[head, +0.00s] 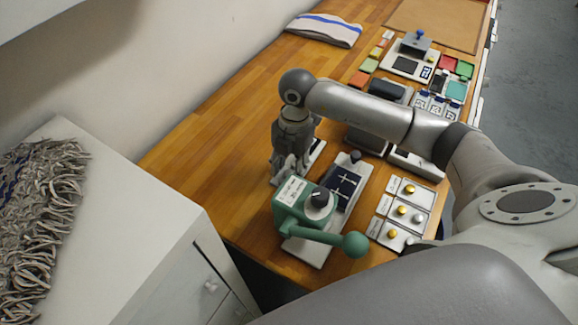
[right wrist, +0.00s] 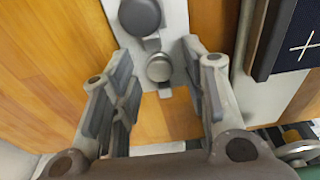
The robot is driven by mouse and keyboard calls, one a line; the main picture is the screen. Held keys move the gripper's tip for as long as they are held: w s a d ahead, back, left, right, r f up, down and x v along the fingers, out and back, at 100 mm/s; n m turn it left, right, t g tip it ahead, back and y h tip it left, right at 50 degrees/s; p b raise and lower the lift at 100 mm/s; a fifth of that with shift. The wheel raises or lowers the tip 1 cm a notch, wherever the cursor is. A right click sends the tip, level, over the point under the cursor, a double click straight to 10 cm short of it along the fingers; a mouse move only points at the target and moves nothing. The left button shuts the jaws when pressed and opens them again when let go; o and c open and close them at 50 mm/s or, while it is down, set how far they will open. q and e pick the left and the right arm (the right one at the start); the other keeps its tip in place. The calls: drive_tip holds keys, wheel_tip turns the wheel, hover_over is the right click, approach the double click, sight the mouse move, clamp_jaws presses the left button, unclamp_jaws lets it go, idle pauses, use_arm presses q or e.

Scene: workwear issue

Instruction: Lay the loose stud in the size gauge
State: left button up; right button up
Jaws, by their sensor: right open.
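In the right wrist view, my right gripper (right wrist: 160,80) is open, one finger on each side of a small silver round piece (right wrist: 158,67), without visible contact. The piece sits at the near end of a narrow pale strip (right wrist: 174,20), below a larger dark grey round piece (right wrist: 140,14). I cannot tell for certain whether these are the loose stud and size gauge. In the head view, my right gripper (head: 287,168) points down beside the strip (head: 316,156) and hides part of it. Gold studs (head: 408,189) and a silver stud (head: 418,219) lie in white trays. My left gripper is out of view.
A green press (head: 291,204) with a ball-ended lever (head: 355,244) stands close in front of the gripper. A dark cloth with a white cross (head: 345,184) lies beside it. A folded striped towel (head: 324,29) lies at the back. The table's left side is clear.

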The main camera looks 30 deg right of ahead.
wheel_tip(320, 180, up, 12)
drive_tip(key=w+d+b, duration=0.1)
drive_tip(key=b, duration=0.2)
drive_tip(key=shift+d, duration=0.25)
idle(0.3)
